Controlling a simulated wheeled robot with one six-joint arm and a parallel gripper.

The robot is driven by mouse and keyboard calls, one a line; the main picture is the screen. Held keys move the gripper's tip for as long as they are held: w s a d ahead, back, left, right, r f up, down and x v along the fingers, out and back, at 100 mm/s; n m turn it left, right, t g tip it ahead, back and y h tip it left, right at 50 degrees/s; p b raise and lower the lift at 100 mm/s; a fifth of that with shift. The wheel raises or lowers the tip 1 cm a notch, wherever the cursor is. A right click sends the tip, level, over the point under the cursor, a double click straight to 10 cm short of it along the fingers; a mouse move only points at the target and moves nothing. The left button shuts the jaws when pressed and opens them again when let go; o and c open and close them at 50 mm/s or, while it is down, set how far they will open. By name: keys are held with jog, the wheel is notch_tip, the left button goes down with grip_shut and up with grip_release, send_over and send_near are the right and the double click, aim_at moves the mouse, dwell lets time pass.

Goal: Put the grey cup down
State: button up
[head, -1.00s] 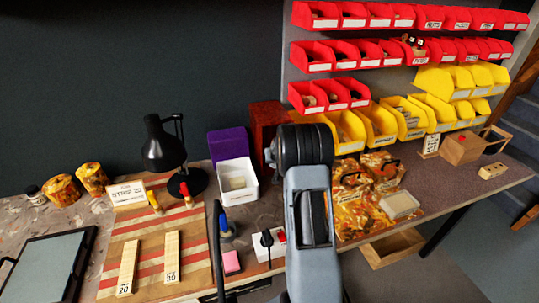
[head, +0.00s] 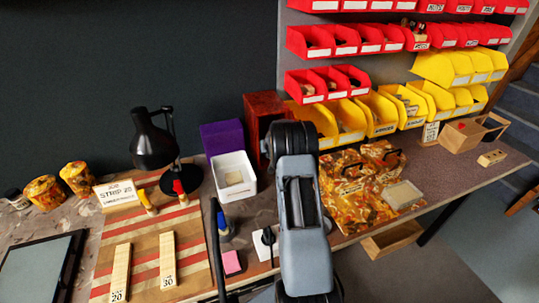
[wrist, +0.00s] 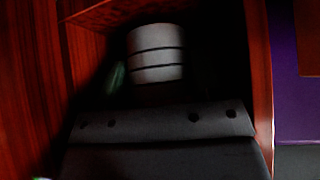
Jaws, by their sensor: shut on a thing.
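The grey cup (wrist: 155,50), a pale cylinder with dark bands, shows in the wrist view just beyond my gripper (wrist: 157,92). My gripper is shut on the cup, inside the reddish wooden box (wrist: 262,70). The fingertips are dark and hard to make out. I cannot tell whether the cup touches a surface of the box. In the head view the wooden box (head: 262,106) stands at the back of the bench, and my arm hides my gripper and the cup.
A purple box (head: 220,138) and a white bin (head: 234,163) stand left of the wooden box. Yellow bins (head: 380,113) are on its right, with patterned cases (head: 343,172) in front of them. A black lamp (head: 152,147) stands farther left.

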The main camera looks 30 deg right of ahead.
jog(key=shift+f, duration=0.55)
jog(key=shift+f, duration=0.1)
jog(key=shift+f+b, duration=0.15)
jog(key=shift+b, duration=0.15)
jog(key=o, duration=0.8)
